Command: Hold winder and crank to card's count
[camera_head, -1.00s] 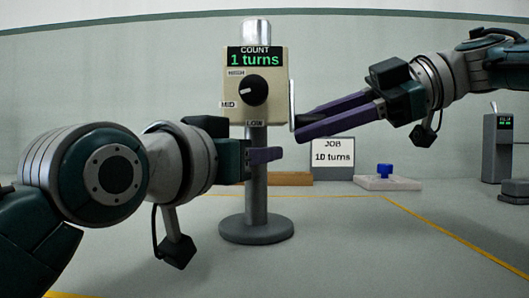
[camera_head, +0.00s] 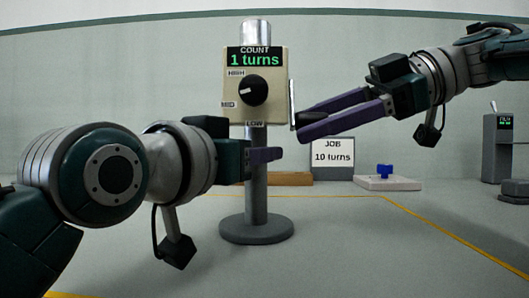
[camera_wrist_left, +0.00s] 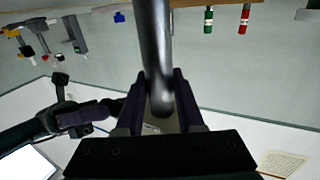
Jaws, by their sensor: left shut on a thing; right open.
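The winder (camera_head: 237,88) is a beige box on a grey post (camera_head: 256,190) with a round base. Its display reads COUNT 1 turns. A dial marked HIGH, MID and LOW is below it. A crank (camera_head: 292,100) with a black handle (camera_head: 312,118) is on its right side. The job card (camera_head: 333,146) behind reads 10 turns. My left gripper (camera_head: 266,156) is shut on the post below the box; the left wrist view shows the post (camera_wrist_left: 156,50) between its fingers. My right gripper (camera_head: 318,119) is open, its purple fingers on either side of the black handle.
A white block with a blue knob (camera_head: 385,172) sits at the back right. A grey device with a small display (camera_head: 497,140) stands at far right. A wooden strip (camera_head: 290,179) lies behind the post. The surface in front right is clear, with a yellow line.

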